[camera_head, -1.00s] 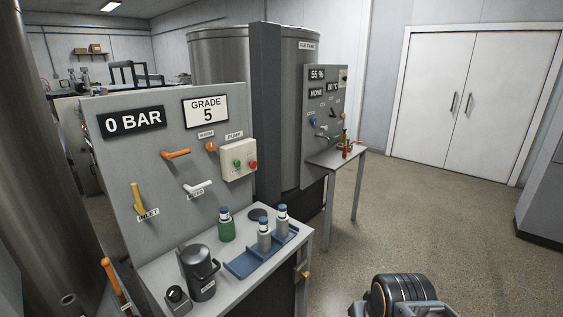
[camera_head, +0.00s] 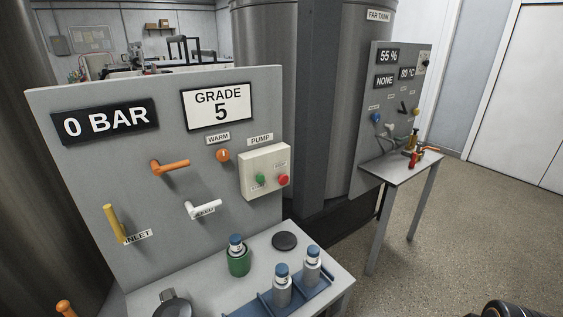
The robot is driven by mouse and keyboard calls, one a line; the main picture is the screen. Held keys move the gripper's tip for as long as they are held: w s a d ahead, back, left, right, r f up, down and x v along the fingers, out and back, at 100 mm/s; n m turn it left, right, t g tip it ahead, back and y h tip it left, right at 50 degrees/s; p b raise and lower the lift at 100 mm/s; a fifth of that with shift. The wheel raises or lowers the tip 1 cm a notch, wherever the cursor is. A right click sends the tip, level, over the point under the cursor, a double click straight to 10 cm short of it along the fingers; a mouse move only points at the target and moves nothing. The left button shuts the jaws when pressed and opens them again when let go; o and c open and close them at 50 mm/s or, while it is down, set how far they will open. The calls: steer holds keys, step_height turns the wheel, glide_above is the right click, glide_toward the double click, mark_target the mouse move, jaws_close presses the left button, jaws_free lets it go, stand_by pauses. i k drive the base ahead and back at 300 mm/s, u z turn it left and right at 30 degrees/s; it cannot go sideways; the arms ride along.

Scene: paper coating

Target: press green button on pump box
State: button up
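The pump box (camera_head: 264,171) is a cream box mounted on the right part of the near grey panel, under a PUMP label. Its green button (camera_head: 260,179) is at the lower left of its face, and a red button (camera_head: 283,180) is to the right of it. Nothing covers either button. A small dark piece of my arm shows at the bottom right corner of the view. My gripper's fingers are not in view.
The panel (camera_head: 120,190) carries an orange lever (camera_head: 170,167), a white lever (camera_head: 204,209), a yellow inlet lever (camera_head: 113,224) and a 0 BAR display (camera_head: 106,121). Below it, a grey table (camera_head: 262,262) holds bottles, a blue tray (camera_head: 250,305) and a dark jug (camera_head: 174,303). Open floor lies at right.

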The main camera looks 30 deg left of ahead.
mark_target(259, 178)
steer(key=i, duration=0.85)
steer(key=u, duration=0.45)
